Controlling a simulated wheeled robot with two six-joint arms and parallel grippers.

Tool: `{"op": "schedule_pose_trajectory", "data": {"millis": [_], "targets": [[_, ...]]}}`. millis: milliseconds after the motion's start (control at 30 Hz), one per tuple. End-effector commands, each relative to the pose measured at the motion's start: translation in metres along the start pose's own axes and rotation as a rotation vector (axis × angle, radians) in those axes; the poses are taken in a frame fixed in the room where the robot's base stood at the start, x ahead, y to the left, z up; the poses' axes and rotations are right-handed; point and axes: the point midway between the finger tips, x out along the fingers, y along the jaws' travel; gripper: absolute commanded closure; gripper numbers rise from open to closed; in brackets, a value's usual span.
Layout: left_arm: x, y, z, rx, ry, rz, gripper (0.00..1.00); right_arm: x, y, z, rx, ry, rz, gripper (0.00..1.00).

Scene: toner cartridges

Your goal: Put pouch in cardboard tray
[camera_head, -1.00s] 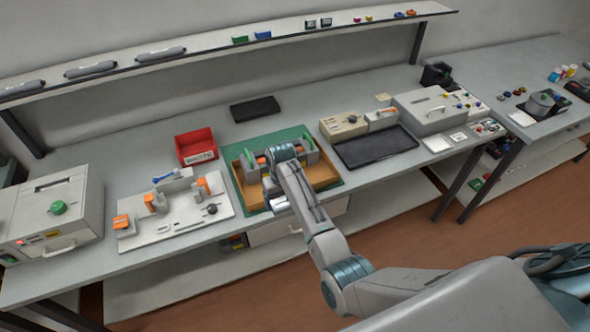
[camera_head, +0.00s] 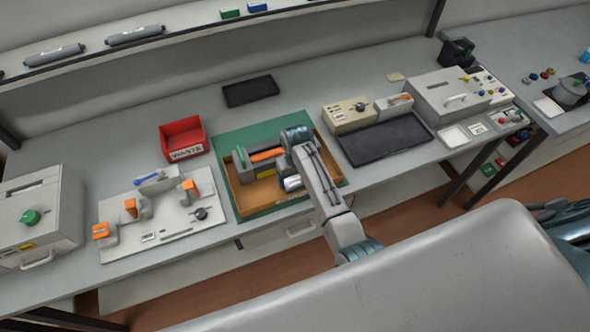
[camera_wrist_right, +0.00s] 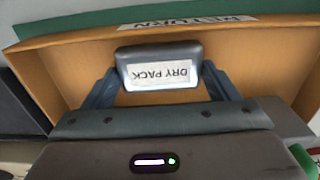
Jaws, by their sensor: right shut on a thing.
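The pouch (camera_wrist_right: 160,68) is a dark grey packet with a white label reading DRY PACK, upside down in the right wrist view. My right gripper (camera_wrist_right: 158,80) is shut on it, one finger on each side. The cardboard tray (camera_wrist_right: 70,60) shows behind and around the pouch, with a RETURN label on its far wall. In the head view the tray (camera_head: 240,203) lies on the bench, and my right arm reaches over its right part. I cannot tell whether the pouch touches the tray. My left gripper is out of view.
A cartridge with orange and green parts (camera_head: 266,155) lies in the tray's back part. The tray sits on a green mat (camera_head: 230,133). A red waste bin (camera_head: 183,137) and a white fixture plate (camera_head: 165,225) stand left, a black tray (camera_head: 385,143) right.

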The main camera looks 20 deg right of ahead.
Motion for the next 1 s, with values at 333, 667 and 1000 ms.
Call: {"op": "schedule_pose_trajectory", "data": {"millis": [333,667,1000], "targets": [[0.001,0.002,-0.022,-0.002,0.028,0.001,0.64,-0.001,0.000,-0.001,0.000,0.002,0.001,0.00],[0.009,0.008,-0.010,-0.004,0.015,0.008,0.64,-0.017,0.000,-0.002,0.001,0.006,0.001,0.00],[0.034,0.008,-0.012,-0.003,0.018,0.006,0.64,-0.087,0.000,-0.003,0.000,0.008,0.000,0.00]]}}
